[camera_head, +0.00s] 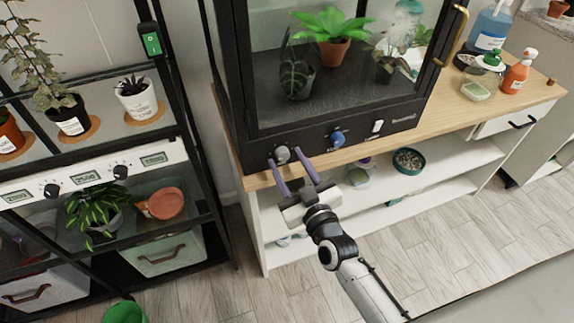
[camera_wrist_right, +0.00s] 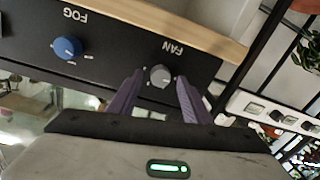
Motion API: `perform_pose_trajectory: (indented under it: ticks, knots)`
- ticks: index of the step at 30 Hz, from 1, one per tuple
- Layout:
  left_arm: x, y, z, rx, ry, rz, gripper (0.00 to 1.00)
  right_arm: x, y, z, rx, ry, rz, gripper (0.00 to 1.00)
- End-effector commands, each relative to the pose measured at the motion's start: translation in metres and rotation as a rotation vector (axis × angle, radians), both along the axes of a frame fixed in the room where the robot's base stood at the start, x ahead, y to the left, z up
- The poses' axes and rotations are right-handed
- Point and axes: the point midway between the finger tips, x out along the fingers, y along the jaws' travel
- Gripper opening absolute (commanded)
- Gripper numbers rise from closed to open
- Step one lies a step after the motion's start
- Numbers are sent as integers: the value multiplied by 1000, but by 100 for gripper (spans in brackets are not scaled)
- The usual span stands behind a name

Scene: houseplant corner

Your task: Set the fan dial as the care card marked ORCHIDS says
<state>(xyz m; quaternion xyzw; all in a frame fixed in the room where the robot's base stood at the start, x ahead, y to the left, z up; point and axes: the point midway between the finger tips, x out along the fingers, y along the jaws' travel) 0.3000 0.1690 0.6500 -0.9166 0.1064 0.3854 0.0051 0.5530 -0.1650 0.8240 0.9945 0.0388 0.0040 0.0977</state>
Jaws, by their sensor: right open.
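The fan dial (camera_head: 282,154) is a grey round knob at the left of the black cabinet's front panel. In the right wrist view, the fan dial (camera_wrist_right: 160,75) sits under the printed word FAN, upside down there. My right gripper (camera_head: 284,162) is open, with its two purple fingers pointing at the dial. In the right wrist view, the fingertips of my right gripper (camera_wrist_right: 160,82) lie on either side of the knob; I cannot tell whether they touch it. No care card marked ORCHIDS can be made out. My left gripper is out of view.
A blue dial (camera_head: 337,140), marked FOG in the wrist view, and a white switch (camera_head: 377,126) are on the same panel. The wooden counter edge (camera_head: 350,154) runs just below. A black plant rack (camera_head: 221,240) stands at the left.

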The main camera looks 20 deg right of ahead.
Motion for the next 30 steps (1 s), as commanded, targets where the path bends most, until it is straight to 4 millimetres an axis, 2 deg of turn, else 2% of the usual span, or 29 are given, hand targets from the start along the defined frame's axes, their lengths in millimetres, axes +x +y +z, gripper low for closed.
perform_pose_trajectory:
  ticks: [4,12,18,20,30]
  knots:
    - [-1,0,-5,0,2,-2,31,9,1,0,1,0,0,44]
    - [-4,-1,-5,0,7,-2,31,10,1,0,1,1,1,44]
    - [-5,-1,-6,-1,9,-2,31,10,1,0,0,1,1,11]
    - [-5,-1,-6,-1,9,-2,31,10,1,0,0,1,1,3]
    - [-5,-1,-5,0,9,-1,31,10,1,1,53,2,0,3]
